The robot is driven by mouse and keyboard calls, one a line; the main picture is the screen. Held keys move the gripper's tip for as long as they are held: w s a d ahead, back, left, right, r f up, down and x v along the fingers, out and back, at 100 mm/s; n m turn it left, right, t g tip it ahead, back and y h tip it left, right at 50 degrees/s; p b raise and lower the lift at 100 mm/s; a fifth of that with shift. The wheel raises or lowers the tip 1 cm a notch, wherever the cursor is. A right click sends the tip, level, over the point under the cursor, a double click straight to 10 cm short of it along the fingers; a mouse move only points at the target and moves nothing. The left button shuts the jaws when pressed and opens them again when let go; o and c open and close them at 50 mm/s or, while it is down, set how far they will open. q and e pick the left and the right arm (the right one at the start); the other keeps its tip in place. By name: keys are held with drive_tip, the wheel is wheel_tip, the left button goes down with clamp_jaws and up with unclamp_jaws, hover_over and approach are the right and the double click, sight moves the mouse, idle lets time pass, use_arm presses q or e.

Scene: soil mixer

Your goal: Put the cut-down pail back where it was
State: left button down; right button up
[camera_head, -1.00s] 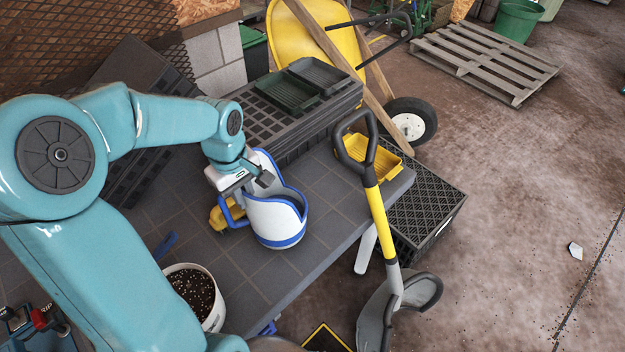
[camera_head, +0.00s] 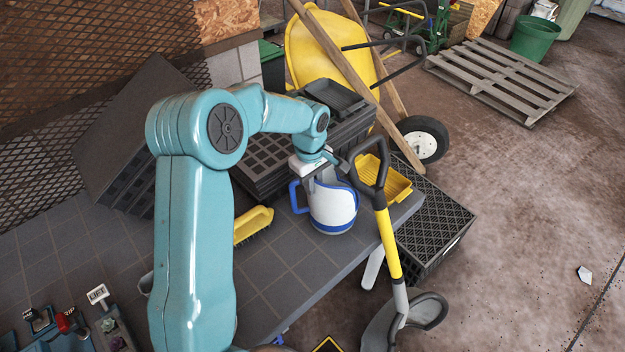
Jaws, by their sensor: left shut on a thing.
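The cut-down pail (camera_head: 335,212) is white with a blue cut rim, a blue band near its base and a blue handle on its left. It is upright over the right part of the dark table (camera_head: 285,265). My left gripper (camera_head: 322,174) is shut on its upper edge from above. I cannot tell whether its base touches the table. My right gripper is not in view.
A yellow brush (camera_head: 254,224) lies left of the pail. Black trays (camera_head: 335,97) are stacked behind it, and a yellow tray (camera_head: 388,180) sits to its right. A yellow-shafted shovel (camera_head: 389,245) stands at the table's right edge. The table in front is clear.

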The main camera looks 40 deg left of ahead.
use_arm(q)
drive_tip(key=shift+f, duration=0.15)
drive_tip(key=c, duration=1.1)
unclamp_jaws()
drive_tip(key=shift+c, duration=0.2)
wheel_tip(320, 180, up, 12)
drive_tip(key=shift+s+r+b, duration=0.2)
drive_tip(key=shift+s+b, duration=0.15)
drive_tip(key=shift+s, duration=0.1)
